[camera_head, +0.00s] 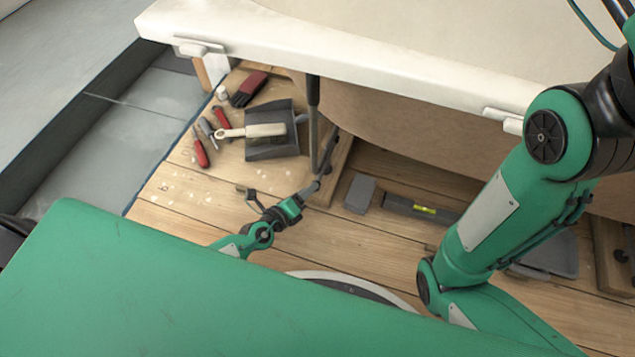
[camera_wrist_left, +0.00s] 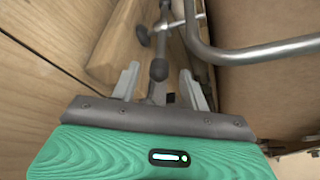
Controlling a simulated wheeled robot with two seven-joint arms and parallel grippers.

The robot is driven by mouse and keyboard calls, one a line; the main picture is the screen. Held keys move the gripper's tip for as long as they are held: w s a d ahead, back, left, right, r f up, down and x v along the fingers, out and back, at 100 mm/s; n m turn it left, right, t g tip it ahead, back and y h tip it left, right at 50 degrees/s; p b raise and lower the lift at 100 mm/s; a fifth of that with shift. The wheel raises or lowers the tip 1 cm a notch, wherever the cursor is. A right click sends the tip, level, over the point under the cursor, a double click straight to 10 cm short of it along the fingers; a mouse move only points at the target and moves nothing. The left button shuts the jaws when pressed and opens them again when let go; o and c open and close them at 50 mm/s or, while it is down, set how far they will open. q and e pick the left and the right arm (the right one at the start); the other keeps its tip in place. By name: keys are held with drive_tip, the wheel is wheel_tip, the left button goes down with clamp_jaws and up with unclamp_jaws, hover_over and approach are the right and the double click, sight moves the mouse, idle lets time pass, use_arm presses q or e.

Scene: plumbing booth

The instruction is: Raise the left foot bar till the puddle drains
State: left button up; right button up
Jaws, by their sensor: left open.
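The left foot bar (camera_head: 327,150) is a thin grey bar under the left end of the white tray (camera_head: 350,68). It lies along a wooden block and has a dark knob at its near end. In the left wrist view the bar (camera_wrist_left: 157,68) runs away from me between my fingers. My left gripper (camera_head: 313,187) is at the near end of the bar, and it also shows in the left wrist view (camera_wrist_left: 159,74). Its fingers are open, one on each side of the bar, with gaps visible. I cannot make out a puddle on the tray. My right gripper is not in view.
A dustpan (camera_head: 272,146) with a brush and several red-handled tools lie on the plank floor to the left. A spirit level (camera_head: 425,209) and a grey block (camera_head: 359,194) lie to the right. A bent metal tube (camera_wrist_left: 255,52) passes close to my right finger.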

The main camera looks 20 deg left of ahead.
sight(317, 180)
use_arm(q)
drive_tip(key=b+x, duration=0.1)
drive_tip(key=x, duration=0.5)
drive_tip(key=shift+s, duration=0.1)
clamp_jaws()
